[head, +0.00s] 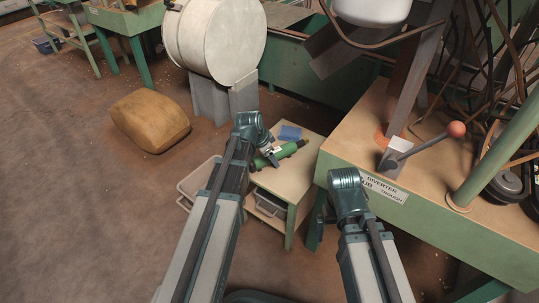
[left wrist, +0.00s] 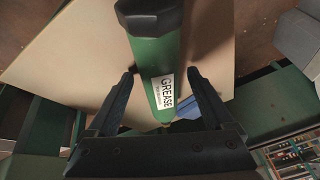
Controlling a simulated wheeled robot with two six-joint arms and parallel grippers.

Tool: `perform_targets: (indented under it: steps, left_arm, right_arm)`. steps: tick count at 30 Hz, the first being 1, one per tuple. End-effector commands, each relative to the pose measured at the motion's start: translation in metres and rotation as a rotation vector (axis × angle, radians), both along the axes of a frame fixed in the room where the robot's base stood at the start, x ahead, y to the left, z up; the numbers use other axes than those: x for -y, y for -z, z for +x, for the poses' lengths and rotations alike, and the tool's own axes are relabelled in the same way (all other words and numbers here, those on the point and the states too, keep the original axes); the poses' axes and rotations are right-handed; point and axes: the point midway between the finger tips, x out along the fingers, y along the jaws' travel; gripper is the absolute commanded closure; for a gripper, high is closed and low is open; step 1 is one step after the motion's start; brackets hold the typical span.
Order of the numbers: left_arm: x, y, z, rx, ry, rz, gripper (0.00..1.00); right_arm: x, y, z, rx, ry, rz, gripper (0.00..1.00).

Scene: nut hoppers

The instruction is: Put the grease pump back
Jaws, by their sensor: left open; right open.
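The grease pump (head: 286,151) is a green cylinder with a dark end, lying on the small table (head: 291,183). In the left wrist view the pump (left wrist: 150,52) shows its white GREASE label between the fingers of my left gripper (left wrist: 161,76). Those fingers are apart, one on each side of the pump, with a gap visible beside it. In the head view my left gripper (head: 268,150) is at the pump's left end, partly hidden by its own wrist. My right gripper (head: 317,224) is open and empty, beside the green bench's front left corner.
A blue item (head: 290,132) lies behind the pump on the small table. A grey bin (head: 270,203) sits under the tabletop. The green bench (head: 430,225) at right carries a diverter lever with a red knob (head: 456,129), hoses and posts. A brown sack (head: 150,121) lies on open floor.

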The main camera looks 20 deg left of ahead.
Motion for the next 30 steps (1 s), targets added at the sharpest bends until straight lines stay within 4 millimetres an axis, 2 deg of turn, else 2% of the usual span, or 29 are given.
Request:
perform_targets:
  steps: [5,11,30]
  left_arm:
    - [0.0,-0.004,0.0,0.0,0.0,0.0,0.14]
    - [-0.002,-0.019,-0.006,0.0,-0.001,0.0,0.14]
    - [-0.017,-0.106,-0.043,0.0,-0.001,0.0,0.14]
  right_arm:
    - [0.0,-0.004,0.0,0.0,0.0,0.0,0.0]
    - [0.0,-0.019,0.0,-0.001,-0.002,0.0,0.0]
    - [0.001,-0.106,0.0,-0.003,-0.015,-0.002,0.0]
